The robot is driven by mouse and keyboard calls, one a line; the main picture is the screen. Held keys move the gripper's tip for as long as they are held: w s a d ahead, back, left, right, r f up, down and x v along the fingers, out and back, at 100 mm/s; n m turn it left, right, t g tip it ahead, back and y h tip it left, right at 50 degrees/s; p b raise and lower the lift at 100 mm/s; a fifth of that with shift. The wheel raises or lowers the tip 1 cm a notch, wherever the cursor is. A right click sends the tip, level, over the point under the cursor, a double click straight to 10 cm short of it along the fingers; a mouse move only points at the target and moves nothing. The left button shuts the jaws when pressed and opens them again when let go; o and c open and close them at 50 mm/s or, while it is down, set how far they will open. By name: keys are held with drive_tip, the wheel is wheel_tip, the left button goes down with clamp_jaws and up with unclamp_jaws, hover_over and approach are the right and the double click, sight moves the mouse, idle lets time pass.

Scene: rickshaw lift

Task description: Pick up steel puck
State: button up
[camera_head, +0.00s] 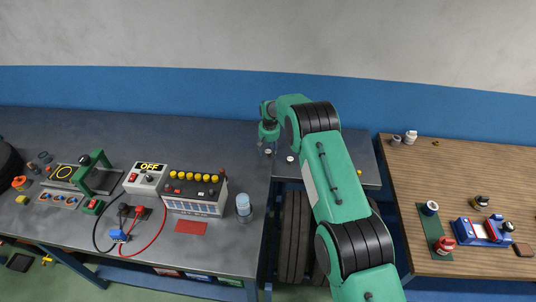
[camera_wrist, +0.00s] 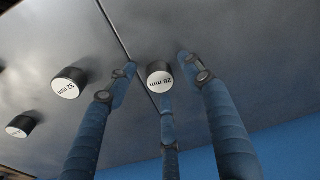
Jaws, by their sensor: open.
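Several short dark cylinders with white labelled faces show in the wrist view. One marked 28 mm (camera_wrist: 160,74) appears between my fingertips, by the seam in the grey top. One marked 32 mm (camera_wrist: 69,82) is to its left, and another (camera_wrist: 21,125) is at the far left, its label too small to read. I cannot tell which is the steel puck. My gripper (camera_head: 267,147) is open and empty, with blue fingers in the wrist view. In the head view it is over the seam between the long bench and the small table, left of a small pale-topped piece (camera_head: 290,158).
The long grey bench (camera_head: 135,130) carries a battery (camera_head: 194,193), an OFF box (camera_head: 146,177), a green press (camera_head: 97,175) and a clear jar (camera_head: 243,205). My arm hides much of the small table (camera_head: 362,160). A wooden bench (camera_head: 470,180) with tools stands right.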

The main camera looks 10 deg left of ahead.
sight(268, 151)
clamp_jaws()
drive_tip(key=shift+r, duration=0.15)
drive_tip(key=shift+r, duration=0.85)
drive_tip(key=shift+s+r, duration=0.1)
drive_tip(key=shift+r, duration=0.75)
drive_tip(key=s+d, duration=0.1)
drive_tip(key=s, duration=0.3)
drive_tip(key=s+d, duration=0.2)
drive_tip(key=s, duration=0.2)
drive_tip(key=s+d+r, duration=0.1)
drive_tip(key=s, duration=0.3)
drive_tip(key=shift+s+d+r, duration=0.1)
drive_tip(key=shift+s+d, duration=0.1)
drive_tip(key=shift+s, duration=0.15)
drive_tip(key=shift+s+d, duration=0.2)
drive_tip(key=shift+s, duration=0.35)
drive_tip(key=shift+s+d, duration=0.2)
drive_tip(key=shift+s, duration=0.35)
